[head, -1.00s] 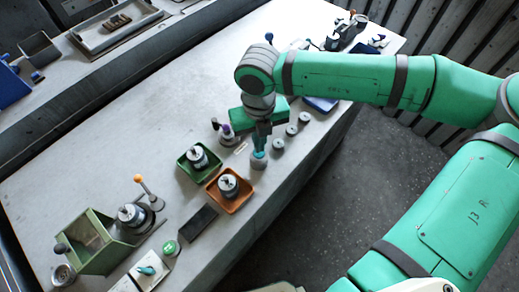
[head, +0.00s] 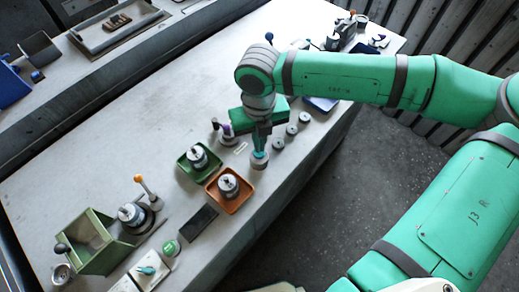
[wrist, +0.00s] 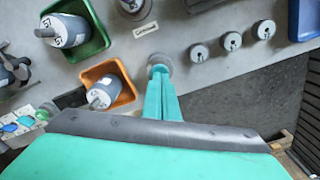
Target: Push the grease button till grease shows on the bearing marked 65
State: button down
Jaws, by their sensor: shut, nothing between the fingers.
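My gripper (head: 261,147) points down with its fingers together and nothing between them. In the wrist view its fingertips (wrist: 157,72) are over a round grey piece (wrist: 160,59), which also shows in the head view (head: 259,161); they look at or close to its top, and contact is hard to tell. One grey marked bearing stands in an orange tray (wrist: 103,92), another in a green tray (wrist: 67,30). A third (head: 131,214) is on a stand by an orange-knobbed lever. I cannot read surely which is 65, and no grease is discernible.
Several small grey round pieces line the table edge, such as one to the right (wrist: 198,52). A label (wrist: 146,29) lies behind the fingers. A green open box (head: 88,243) and a switch plate (head: 147,270) are at the near left. The table's back left is clear.

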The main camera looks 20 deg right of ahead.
dwell(0.3)
jog(key=shift+d+f, duration=0.1)
jog(key=shift+f, duration=0.05)
jog(key=shift+a+f, duration=0.2)
jog(key=shift+f, duration=0.2)
jog(key=shift+d+f, duration=0.1)
jog(key=shift+f, duration=0.55)
jog(key=shift+r, duration=0.15)
jog(key=shift+w+r, duration=0.1)
jog(key=shift+r, duration=0.35)
jog(key=shift+d, duration=0.1)
